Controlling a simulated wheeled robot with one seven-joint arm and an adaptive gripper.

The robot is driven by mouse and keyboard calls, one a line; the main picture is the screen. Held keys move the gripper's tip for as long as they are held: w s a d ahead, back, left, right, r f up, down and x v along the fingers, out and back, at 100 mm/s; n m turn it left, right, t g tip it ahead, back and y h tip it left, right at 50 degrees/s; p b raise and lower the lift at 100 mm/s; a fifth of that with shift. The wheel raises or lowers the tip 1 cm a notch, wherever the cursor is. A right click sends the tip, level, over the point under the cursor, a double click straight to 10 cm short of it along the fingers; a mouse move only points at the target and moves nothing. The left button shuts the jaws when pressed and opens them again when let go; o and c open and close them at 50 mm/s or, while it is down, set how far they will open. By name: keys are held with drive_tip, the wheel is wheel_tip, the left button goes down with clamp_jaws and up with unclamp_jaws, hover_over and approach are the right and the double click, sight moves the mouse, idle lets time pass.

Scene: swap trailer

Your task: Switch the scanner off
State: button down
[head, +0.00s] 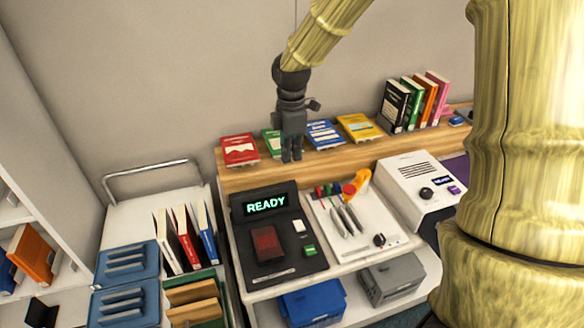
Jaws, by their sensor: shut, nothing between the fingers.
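A black desk device (290,262), which looks like the scanner, sits on the white worktop. Its raised display (265,206) shows "READY" in lit green letters. A dark red window (267,243) is set in its top, with a small white part (299,226) and a green button or switch (309,250) to the right. My gripper (291,158) is shut and empty, pointing down. In the picture it appears above and behind the device, in front of the flat books on the back shelf, and touches nothing that I can make out.
Right of the device is a white tray (395,236) with tools, then a white machine (405,185) with a black knob. Flat and upright books line the wooden shelf (235,178). A cart (125,218) with books and blue bins stands left. My arm hides the far right.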

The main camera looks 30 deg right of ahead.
drive_tip(key=shift+w+r, duration=0.2)
drive_tip(key=shift+r, duration=1.1)
